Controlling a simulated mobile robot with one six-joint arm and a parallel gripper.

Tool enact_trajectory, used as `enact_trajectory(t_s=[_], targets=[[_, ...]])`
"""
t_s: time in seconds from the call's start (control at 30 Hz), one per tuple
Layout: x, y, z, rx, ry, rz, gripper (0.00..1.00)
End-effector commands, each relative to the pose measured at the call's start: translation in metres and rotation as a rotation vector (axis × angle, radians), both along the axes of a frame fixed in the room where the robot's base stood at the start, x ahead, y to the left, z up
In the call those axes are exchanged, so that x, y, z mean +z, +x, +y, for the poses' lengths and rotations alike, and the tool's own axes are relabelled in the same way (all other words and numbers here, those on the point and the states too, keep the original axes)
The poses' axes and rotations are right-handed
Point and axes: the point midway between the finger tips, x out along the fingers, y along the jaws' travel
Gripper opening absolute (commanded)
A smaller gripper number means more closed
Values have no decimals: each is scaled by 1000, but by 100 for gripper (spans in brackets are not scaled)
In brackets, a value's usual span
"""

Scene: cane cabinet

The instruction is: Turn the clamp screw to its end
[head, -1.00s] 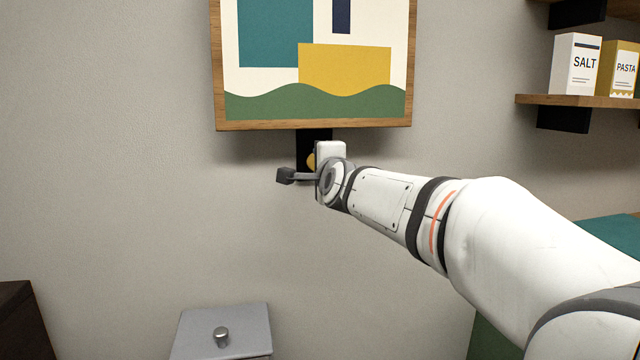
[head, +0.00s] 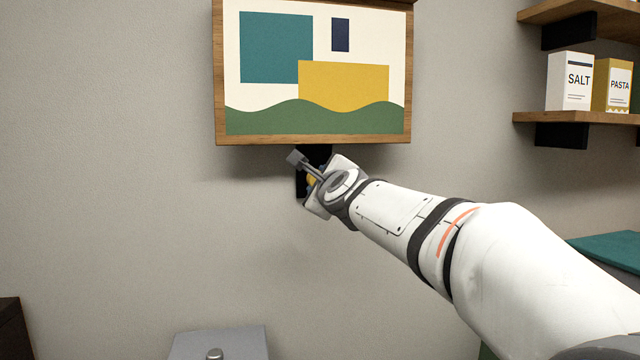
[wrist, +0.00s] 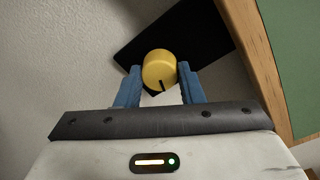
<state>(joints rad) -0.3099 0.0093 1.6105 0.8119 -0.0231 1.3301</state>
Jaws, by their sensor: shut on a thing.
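The clamp screw shows as a yellow round knob (wrist: 159,70) with a dark mark on its face in the wrist view. It sits in front of a black plate (wrist: 200,38) below the framed picture. My gripper (wrist: 159,84) has its two blue fingers on either side of the knob and is shut on it. In the head view only a sliver of the yellow knob (head: 312,180) shows beside my gripper (head: 318,188); my wrist hides most of it.
The wooden-framed picture (head: 313,140) hangs directly above the knob, its lower edge close to my wrist. Shelves with a salt box (head: 569,80) and a pasta box (head: 612,84) are at the right. A grey box (head: 218,345) stands below. The wall at left is clear.

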Motion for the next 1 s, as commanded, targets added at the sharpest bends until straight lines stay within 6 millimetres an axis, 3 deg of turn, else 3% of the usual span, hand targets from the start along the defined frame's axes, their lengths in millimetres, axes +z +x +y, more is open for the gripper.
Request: enact_trajectory(t_s=[0.37, 0.4, 0.63, 1.0], targets=[[-1, 1, -1, -2, 3, 2, 12], [-1, 1, -1, -2, 3, 2, 36], [-1, 0, -1, -2, 3, 2, 55], [0, -7, -3, -1, 3, 1, 56]])
